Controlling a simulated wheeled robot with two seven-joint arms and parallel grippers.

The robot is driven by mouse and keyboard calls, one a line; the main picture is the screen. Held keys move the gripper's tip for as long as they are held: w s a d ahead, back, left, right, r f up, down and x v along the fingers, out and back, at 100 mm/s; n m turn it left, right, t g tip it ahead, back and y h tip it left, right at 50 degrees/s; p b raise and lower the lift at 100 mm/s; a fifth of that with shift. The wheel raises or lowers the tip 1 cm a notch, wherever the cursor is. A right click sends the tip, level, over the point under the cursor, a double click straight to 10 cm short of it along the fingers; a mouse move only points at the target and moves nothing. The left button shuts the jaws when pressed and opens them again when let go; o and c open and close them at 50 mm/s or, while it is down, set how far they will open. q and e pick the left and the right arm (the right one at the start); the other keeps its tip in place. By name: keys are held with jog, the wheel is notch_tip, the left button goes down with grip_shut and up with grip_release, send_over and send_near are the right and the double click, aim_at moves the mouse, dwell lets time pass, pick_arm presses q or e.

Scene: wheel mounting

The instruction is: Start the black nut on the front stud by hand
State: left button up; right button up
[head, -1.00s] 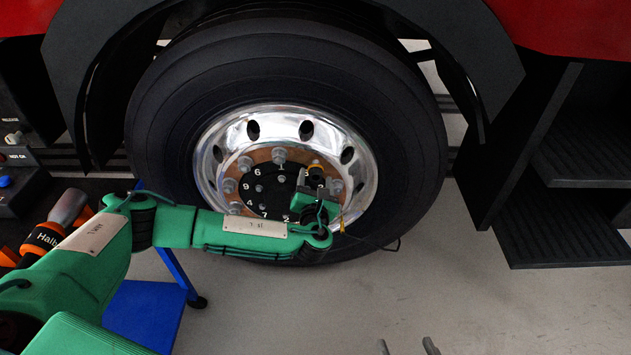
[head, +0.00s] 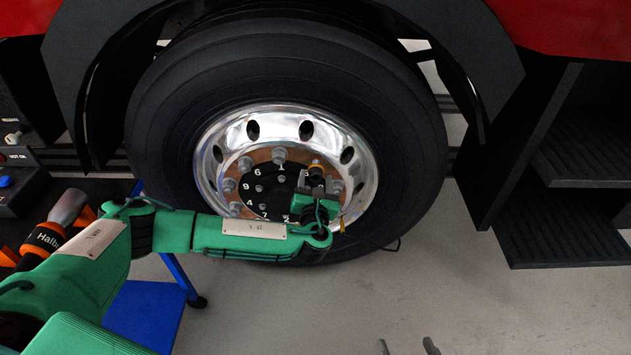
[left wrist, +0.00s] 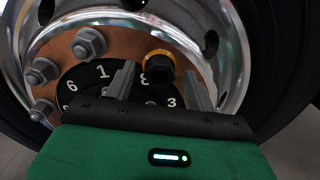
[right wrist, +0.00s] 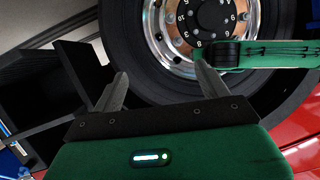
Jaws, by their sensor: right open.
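The black nut (left wrist: 159,68) sits at the upper right of the hub, against a yellow-orange collar, between the fingers of my left gripper (left wrist: 160,76) in the left wrist view. A gap shows on both sides of the nut, so the gripper is open. In the head view the nut (head: 316,171) is small and its dark face is just above my left gripper (head: 317,187). The stud behind the nut is hidden, so I cannot tell how far it is threaded. My right gripper (right wrist: 160,85) is open and empty, far from the wheel; its fingertips show at the head view's bottom edge.
Several grey nuts (left wrist: 89,43) sit on studs around the brown hub ring and numbered black disc (head: 262,195). The chrome rim (head: 215,140) and tyre (head: 165,120) surround them. Black steps (head: 570,225) stand right, a blue cart (head: 145,310) lower left. The floor front right is clear.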

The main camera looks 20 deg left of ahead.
pick_arm(q)
jog(key=p+v, duration=0.2)
jog(key=v, duration=1.1)
jog(key=shift+s, duration=0.4)
pick_arm(e)
jog(key=d+g, duration=0.1)
jog(key=d+g+h, duration=0.1)
jog(key=d, duration=0.1)
jog(key=s+d+g+h, duration=0.1)
jog(key=shift+d+f, duration=0.15)
jog(key=shift+f, duration=0.2)
pick_arm(q)
jog(key=shift+d, duration=0.1)
